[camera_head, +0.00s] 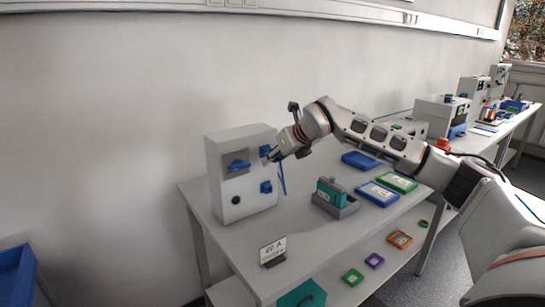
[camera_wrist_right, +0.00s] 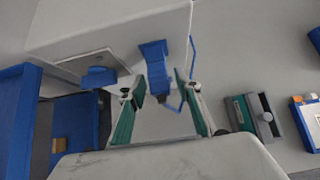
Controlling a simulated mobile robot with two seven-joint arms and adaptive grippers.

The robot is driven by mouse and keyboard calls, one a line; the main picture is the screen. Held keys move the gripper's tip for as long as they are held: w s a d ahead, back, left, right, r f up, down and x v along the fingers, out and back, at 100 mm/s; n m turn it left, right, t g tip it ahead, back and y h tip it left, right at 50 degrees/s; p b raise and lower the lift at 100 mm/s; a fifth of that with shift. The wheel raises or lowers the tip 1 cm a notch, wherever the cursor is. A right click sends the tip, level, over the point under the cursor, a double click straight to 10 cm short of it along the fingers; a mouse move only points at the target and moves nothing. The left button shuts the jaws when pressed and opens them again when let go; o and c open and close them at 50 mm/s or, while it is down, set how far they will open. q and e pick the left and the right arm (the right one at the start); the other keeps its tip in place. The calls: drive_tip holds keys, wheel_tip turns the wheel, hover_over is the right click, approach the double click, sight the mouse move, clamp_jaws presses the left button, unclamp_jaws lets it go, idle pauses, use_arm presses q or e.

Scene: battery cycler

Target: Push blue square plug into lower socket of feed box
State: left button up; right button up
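The feed box (camera_head: 228,195) is a white upright case on the table at left. Its front carries an upper blue part (camera_head: 265,151) and a lower blue part (camera_head: 266,187); I cannot tell plug from socket there. My right gripper (camera_head: 272,154) is at the upper one. In the wrist view my right gripper (camera_wrist_right: 159,75) is open, its two fingers apart on either side of a blue block (camera_wrist_right: 155,62) at the box face. I cannot tell whether they touch it. A thin blue cable (camera_head: 282,178) hangs beside the box. My left gripper is not in view.
A teal block (camera_head: 331,191) stands in a grey holder (camera_head: 346,208) right of the box. Blue and green trays (camera_head: 378,193) lie farther right. A sign (camera_head: 272,249) stands at the front. A blue bin (camera_head: 14,278) is at lower left.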

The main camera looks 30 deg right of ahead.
drive_tip(key=c, duration=0.8)
drive_tip(key=shift+s, duration=0.1)
drive_tip(key=shift+s+d+b, duration=0.15)
drive_tip(key=shift+s+b, duration=0.15)
drive_tip(key=shift+s, duration=0.55)
drive_tip(key=shift+s+d+b, duration=0.1)
drive_tip(key=shift+s+b, duration=0.35)
drive_tip(key=shift+s, duration=1.4)
drive_tip(key=shift+f, duration=0.1)
